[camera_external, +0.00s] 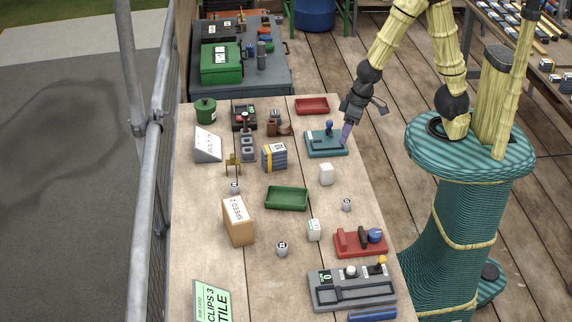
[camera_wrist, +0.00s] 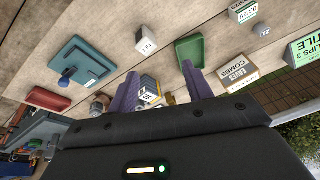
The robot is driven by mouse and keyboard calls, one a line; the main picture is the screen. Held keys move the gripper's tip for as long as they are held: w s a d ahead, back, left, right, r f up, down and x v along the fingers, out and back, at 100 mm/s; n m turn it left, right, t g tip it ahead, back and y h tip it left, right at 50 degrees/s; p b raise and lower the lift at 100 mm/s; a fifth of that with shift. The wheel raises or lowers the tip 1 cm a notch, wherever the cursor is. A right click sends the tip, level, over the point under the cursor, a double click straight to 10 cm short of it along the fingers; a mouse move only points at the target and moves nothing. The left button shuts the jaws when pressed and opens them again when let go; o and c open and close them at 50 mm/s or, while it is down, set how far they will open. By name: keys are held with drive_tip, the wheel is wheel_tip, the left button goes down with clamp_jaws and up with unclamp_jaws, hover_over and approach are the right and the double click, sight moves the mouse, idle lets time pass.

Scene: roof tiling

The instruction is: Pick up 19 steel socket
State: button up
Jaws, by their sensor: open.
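Several small steel cylinders that look like sockets stand on the wooden bench: one left of centre (camera_external: 235,187), one nearer the front (camera_external: 282,249) and one at the right (camera_external: 347,204). Their markings are too small to read, so I cannot tell which is the 19. My gripper (camera_external: 346,135) is over the bench's right side, beside the teal tray-like block with a blue knob (camera_external: 325,151). It is apart from all three cylinders. In the wrist view the two purple fingers of my gripper (camera_wrist: 163,88) are spread, with nothing held between them.
A green tray (camera_external: 286,198), a white cube (camera_external: 326,174), a tan box (camera_external: 237,221) and a red block with a blue knob (camera_external: 361,242) stand on the bench (camera_external: 190,265). A grey control panel (camera_external: 350,290) is at the front. Bare wood separates most items.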

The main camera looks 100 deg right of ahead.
drive_tip(key=w+d+f+m+t+y+p, duration=0.1)
drive_tip(key=w+f+m+t, duration=0.3)
drive_tip(key=w+m, duration=0.5)
drive_tip(key=w+d+f+m+t+y+p, duration=0.1)
drive_tip(key=w+f+m+t, duration=0.4)
drive_tip(key=m, duration=1.6)
drive_tip(key=w+d+f+p, duration=0.1)
drive_tip(key=w+d, duration=0.1)
drive_tip(key=w, duration=0.2)
drive_tip(key=shift+d+f, duration=0.25)
drive_tip(key=shift+f, duration=0.05)
drive_tip(key=shift+w, duration=0.15)
drive_tip(key=p, duration=0.4)
approach(237, 184)
drive_tip(key=x, duration=0.3)
drive_tip(key=shift+w+a, duration=0.1)
drive_tip(key=shift+w, duration=0.05)
drive_tip(key=shift+w+f, duration=0.3)
drive_tip(key=shift+w, duration=0.05)
drive_tip(key=shift+w, duration=0.1)
